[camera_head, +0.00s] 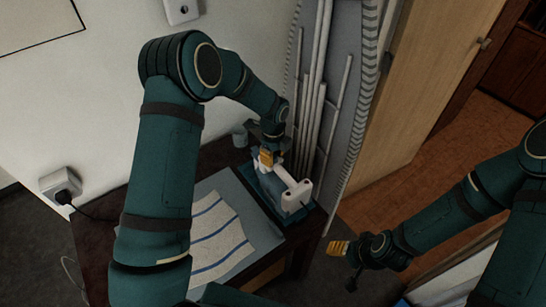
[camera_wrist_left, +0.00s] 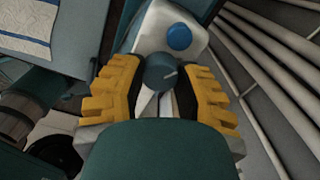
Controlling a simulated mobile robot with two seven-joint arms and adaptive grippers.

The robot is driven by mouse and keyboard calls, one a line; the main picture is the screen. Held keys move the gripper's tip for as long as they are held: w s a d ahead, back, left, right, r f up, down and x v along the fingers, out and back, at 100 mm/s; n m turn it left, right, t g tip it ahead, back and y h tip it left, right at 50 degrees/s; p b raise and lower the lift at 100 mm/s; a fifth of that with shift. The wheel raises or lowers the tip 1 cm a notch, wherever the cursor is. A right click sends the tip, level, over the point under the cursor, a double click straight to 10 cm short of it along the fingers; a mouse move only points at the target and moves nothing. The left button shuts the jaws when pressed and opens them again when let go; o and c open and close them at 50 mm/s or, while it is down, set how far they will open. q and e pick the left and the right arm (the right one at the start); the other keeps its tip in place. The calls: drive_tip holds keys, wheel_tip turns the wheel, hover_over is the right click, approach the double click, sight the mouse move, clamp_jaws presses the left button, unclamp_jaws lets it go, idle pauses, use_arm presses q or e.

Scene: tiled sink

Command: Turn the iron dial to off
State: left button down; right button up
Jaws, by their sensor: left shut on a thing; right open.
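The white iron (camera_head: 298,194) rests on a blue-grey base on the dark table, at its right end by the grey board. In the left wrist view, its white body (camera_wrist_left: 152,32) carries a round blue button (camera_wrist_left: 179,36). The dark grey-blue dial (camera_wrist_left: 159,74) has a pale line pointing right and slightly up. My left gripper (camera_head: 267,157) is at the iron from above, its yellow fingers on either side of the dial and shut on it. My right gripper (camera_head: 339,248) is open and empty, away from the table at the right. The dial's markings are not readable.
A striped cloth (camera_head: 215,232) lies on the table left of the iron. A small grey cup (camera_head: 240,137) stands behind it. White rods (camera_head: 314,90) and the grey board rise close beside the iron. A wall socket with a plug (camera_head: 62,185) is at the left.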

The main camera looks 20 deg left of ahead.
sight(274, 156)
use_arm(q)
drive_tip(key=shift+f+n+b, duration=0.1)
drive_tip(key=shift+n+b, duration=0.35)
drive_tip(key=shift+n, duration=1.55)
drive_tip(key=c, duration=0.6)
unclamp_jaws()
wheel_tip(274, 156, up, 12)
drive_tip(key=shift+r, duration=0.1)
